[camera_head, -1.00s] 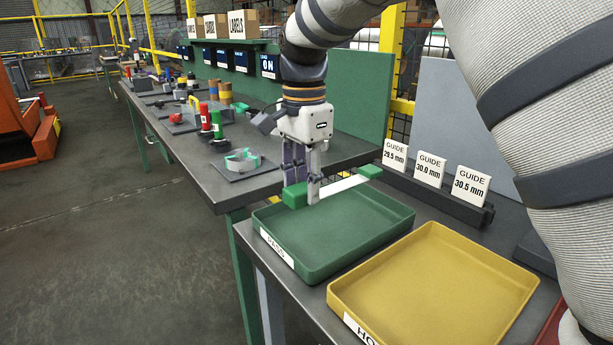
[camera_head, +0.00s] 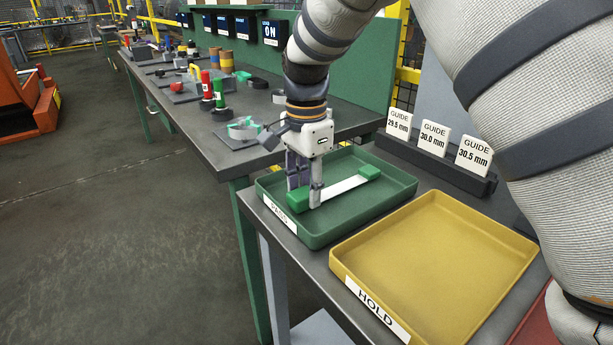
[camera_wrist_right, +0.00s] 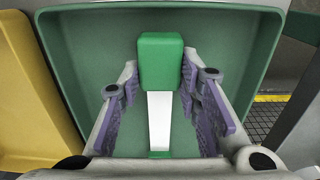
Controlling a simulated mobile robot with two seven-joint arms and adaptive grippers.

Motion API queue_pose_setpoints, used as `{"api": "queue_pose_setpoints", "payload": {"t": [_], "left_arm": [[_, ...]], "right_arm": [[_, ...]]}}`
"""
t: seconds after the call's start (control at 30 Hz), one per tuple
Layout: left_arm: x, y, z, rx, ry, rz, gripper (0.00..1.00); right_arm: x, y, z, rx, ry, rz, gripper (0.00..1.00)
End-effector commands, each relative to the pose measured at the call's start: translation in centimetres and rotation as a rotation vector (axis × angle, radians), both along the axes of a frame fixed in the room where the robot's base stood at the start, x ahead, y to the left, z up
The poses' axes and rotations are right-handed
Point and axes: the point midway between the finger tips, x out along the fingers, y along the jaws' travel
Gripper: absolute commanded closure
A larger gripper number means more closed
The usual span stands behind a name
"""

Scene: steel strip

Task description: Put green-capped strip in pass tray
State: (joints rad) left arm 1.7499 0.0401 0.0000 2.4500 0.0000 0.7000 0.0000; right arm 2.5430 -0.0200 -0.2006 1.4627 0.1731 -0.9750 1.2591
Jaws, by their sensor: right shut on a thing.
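The strip (camera_head: 341,187) is a pale bar with a green cap on each end, the far cap (camera_head: 369,173) and the near cap (camera_head: 297,200). It lies low within the walls of the green pass tray (camera_head: 400,198); I cannot tell whether it touches the floor. My right gripper (camera_head: 304,202) points down into the tray and is shut on the strip near the near cap. In the right wrist view, a green cap (camera_wrist_right: 160,62) and the pale strip (camera_wrist_right: 160,118) show between the purple finger pads. My left gripper is not in view.
The yellow hold tray (camera_head: 440,262) stands beside the pass tray. A rack of guide cards (camera_head: 433,140) stands behind them. The longer bench (camera_head: 250,155) at left holds several items, including red and green cylinders (camera_head: 219,93) and a ring-shaped part (camera_head: 243,130).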

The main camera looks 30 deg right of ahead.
Motion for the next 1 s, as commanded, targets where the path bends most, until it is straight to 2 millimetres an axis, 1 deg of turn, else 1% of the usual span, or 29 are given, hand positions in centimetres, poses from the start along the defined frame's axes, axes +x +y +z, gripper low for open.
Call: {"api": "queue_pose_setpoints", "payload": {"t": [0.43,0.7,0.73,0.77,0.8,0.83,1.0], "left_arm": [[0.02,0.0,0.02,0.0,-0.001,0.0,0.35],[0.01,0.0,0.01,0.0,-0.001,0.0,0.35],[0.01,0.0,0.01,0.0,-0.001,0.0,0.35],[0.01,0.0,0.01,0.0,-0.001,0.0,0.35],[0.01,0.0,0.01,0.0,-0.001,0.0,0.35],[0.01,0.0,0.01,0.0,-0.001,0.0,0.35],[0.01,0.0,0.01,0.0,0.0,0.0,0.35]], "right_arm": [[0.02,-0.01,-0.14,-0.001,-0.001,0.001,1.0],[0.02,-0.01,-0.66,-0.001,-0.001,0.001,1.0],[0.02,-0.01,-0.65,-0.001,-0.001,0.001,0.64],[0.03,-0.01,-0.64,-0.001,-0.001,0.001,0.58],[0.02,-0.01,-0.64,-0.001,-0.001,0.001,0.48],[0.02,-0.01,-0.64,-0.001,-0.001,0.001,0.45],[0.02,-0.01,-0.64,-0.001,-0.001,0.001,0.45]]}}
